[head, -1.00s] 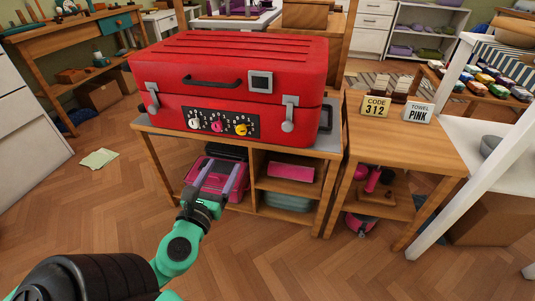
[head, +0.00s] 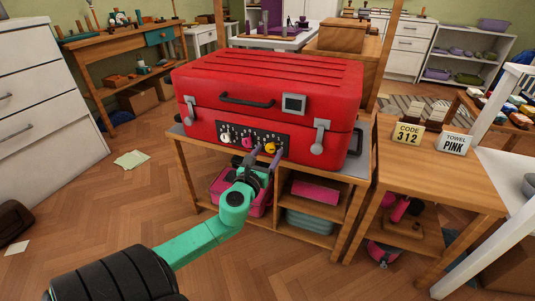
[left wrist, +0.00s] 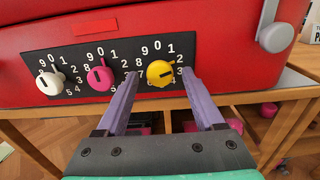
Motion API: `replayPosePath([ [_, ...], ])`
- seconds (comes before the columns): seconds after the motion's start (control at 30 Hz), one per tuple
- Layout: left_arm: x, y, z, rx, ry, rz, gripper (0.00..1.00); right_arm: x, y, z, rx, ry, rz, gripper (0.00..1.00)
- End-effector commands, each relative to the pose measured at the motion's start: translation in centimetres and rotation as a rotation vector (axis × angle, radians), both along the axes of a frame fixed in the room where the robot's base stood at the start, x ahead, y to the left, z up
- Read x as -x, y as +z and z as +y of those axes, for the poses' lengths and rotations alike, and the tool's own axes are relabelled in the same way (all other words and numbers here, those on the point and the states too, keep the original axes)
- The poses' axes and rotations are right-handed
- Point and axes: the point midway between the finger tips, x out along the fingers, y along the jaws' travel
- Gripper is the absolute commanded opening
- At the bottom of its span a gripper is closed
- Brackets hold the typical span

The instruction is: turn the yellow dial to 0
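The yellow dial (head: 270,148) is the rightmost of three dials on the black panel of a red case (head: 280,85). In the left wrist view the yellow dial (left wrist: 160,73) has a dark pointer line that slants up to the right, toward the 2 and 3 side; I cannot tell the exact digit. The 0 is printed above it. My left gripper (head: 266,155) is open in front of the panel. Its two purple fingers (left wrist: 160,76) stand apart, one on each side of the dial, and do not appear closed on it. My right gripper is not in view.
A pink dial (left wrist: 100,77) and a white dial (left wrist: 50,82) sit left of the yellow one. Two metal latches, one of them a grey latch (left wrist: 277,36), flank the panel. A sign (head: 408,134) reads CODE 312; another sign (head: 453,144) reads TOWEL PINK.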

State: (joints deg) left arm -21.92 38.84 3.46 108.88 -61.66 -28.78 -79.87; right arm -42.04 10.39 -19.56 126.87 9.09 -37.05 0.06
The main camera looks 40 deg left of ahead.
Motion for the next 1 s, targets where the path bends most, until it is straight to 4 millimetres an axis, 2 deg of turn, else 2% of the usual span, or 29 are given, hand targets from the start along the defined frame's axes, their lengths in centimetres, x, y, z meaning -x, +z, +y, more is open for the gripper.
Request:
replayPosePath([
  [0.03,0.02,0.0,-0.01,0.0,0.0,0.0,0.51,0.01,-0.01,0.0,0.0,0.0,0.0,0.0],
  [0.17,0.03,0.0,-0.02,0.001,0.0,0.0,0.01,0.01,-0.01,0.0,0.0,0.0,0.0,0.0],
  [0.57,0.03,-0.01,-0.06,0.046,-0.001,-0.016,0.0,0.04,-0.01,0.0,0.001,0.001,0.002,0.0],
  [1.0,0.04,-0.01,-0.11,0.342,0.0,-0.119,0.0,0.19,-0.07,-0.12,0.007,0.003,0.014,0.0],
])
